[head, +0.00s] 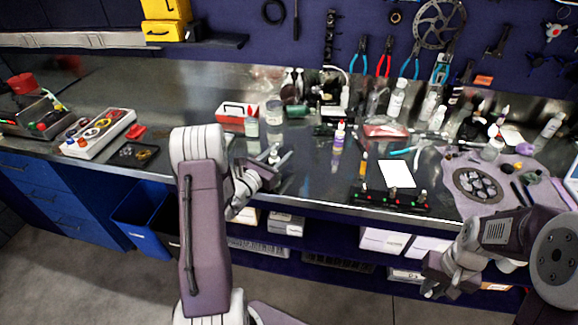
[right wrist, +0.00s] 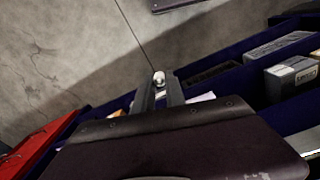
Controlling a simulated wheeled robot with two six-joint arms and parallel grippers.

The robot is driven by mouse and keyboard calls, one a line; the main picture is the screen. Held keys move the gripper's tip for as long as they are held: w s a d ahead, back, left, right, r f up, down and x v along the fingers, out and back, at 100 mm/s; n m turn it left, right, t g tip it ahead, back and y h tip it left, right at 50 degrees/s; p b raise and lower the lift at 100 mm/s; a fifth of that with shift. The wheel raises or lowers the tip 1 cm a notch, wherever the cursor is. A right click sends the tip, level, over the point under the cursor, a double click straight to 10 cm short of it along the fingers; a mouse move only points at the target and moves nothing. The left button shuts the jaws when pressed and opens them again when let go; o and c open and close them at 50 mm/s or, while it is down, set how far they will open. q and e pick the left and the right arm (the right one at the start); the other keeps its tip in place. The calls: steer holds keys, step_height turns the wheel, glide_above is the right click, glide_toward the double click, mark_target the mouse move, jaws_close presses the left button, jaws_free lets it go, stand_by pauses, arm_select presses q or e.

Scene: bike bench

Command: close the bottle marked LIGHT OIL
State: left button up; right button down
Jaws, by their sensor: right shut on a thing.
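My left gripper (head: 278,158) is over the front of the bench. Its fingers stand around or beside a small white-topped bottle (head: 273,154), mostly hidden by the gripper; I cannot tell whether they grip it. No label reading LIGHT OIL is legible on any bottle. My right gripper (head: 430,288) is in front of the bench, below its top. In the right wrist view, its fingers (right wrist: 159,88) are shut on a small pale piece (right wrist: 159,78), which looks like a cap.
A bottle with a purple-and-yellow label (head: 339,137) and a red-capped bottle (head: 251,123) stand on the bench. A white sheet (head: 397,174) and a dark rack (head: 390,199) lie near the front edge. Open shelves with boxes (head: 384,241) are below.

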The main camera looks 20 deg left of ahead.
arm_select(q)
jaws_close()
steer(key=shift+r, duration=0.1)
steer(key=shift+r, duration=0.25)
step_height(320, 180, up, 4)
arm_select(e)
steer(key=shift+r, duration=0.15)
arm_select(q)
steer(key=d+r, duration=0.6)
steer(key=d, duration=0.5)
steer(key=shift+d+r, duration=0.2)
steer(key=shift+d, duration=0.15)
arm_select(e)
steer(key=shift+f, duration=0.2)
arm_select(q)
steer(key=shift+s, duration=0.1)
steer(key=shift+c, duration=2.2)
jaws_free()
jaws_close()
